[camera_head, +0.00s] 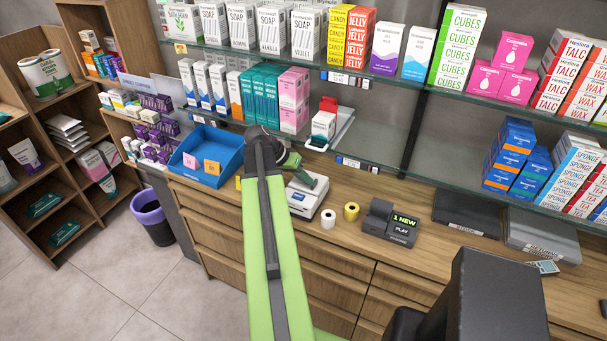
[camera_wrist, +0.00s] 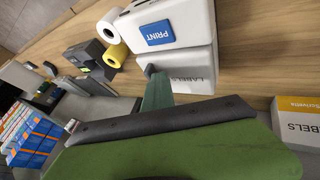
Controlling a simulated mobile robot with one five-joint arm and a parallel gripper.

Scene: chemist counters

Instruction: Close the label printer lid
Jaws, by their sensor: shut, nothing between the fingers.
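The white label printer (camera_head: 305,204) stands on the wooden counter, below my arm's end. In the wrist view its white body (camera_wrist: 190,15) carries a blue PRINT panel, and a part marked LABELS (camera_wrist: 203,66) lies beside it. My gripper (camera_head: 314,182) is shut and empty, low over the printer. In the wrist view the fingertips (camera_wrist: 150,70) overlap the printer near the seam by the LABELS part; I cannot tell whether they touch. My arm and gripper hide some of the printer, and the lid's angle is unclear.
A white roll (camera_head: 328,219) and a yellow roll (camera_head: 351,211) stand right of the printer, then a dark terminal (camera_head: 389,224). A blue tray (camera_head: 206,157) is at left. A glass shelf (camera_head: 390,78) with boxes hangs above. A LABELS box (camera_wrist: 301,130) shows in the wrist view.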

